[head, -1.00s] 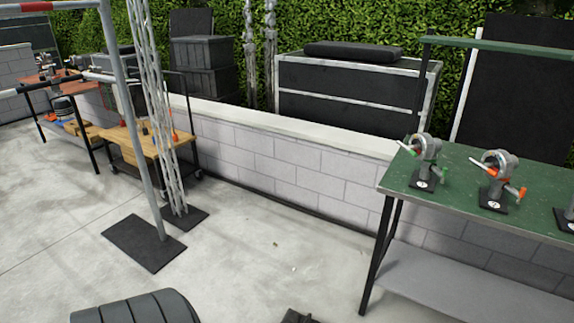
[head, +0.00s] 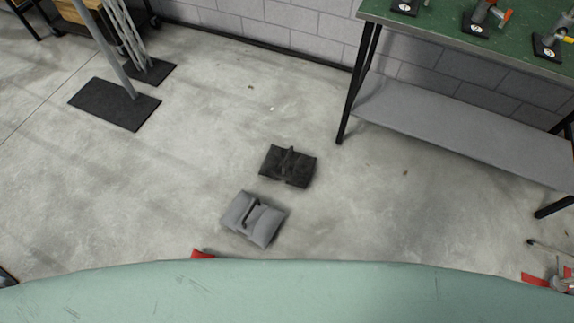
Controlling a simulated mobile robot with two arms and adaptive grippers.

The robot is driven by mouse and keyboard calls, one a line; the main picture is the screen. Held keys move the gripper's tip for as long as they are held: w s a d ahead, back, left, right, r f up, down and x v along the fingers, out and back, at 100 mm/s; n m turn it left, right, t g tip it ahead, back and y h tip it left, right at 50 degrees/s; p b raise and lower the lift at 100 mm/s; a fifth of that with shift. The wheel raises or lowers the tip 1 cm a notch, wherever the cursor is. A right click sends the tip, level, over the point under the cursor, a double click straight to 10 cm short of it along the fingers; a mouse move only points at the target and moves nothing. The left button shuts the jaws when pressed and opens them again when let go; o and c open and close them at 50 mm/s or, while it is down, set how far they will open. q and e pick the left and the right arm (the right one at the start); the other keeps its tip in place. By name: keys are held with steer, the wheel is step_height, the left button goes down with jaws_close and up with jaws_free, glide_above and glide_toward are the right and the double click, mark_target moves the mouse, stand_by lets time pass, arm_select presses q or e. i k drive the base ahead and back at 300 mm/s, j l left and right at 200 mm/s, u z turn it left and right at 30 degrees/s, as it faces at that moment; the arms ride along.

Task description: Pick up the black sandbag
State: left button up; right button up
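The black sandbag (head: 287,166) lies flat on the concrete floor near the middle of the head view, with a strap or handle on its top. A grey sandbag (head: 253,219) lies just in front of it and a little to the left, with a small gap between them. Neither of my grippers shows in the head view, so nothing can be seen of their state.
A green-topped workbench (head: 460,40) with a grey lower shelf (head: 450,125) stands at the right. A pole on a black base plate (head: 115,103) stands at the left. A pale green surface (head: 300,290) fills the bottom edge. The floor around the sandbags is clear.

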mark_target(296, 167)
steer(key=z, duration=2.2)
steer(key=u, duration=0.75)
steer(key=i+u, duration=0.15)
steer(key=u, duration=0.3)
steer(key=i+u, duration=0.2)
steer(key=u, duration=0.25)
steer(key=i+u, duration=0.15)
steer(key=u, duration=0.3)
steer(key=i+l+u, duration=0.1)
steer(key=u, duration=0.35)
steer(key=i, duration=0.05)
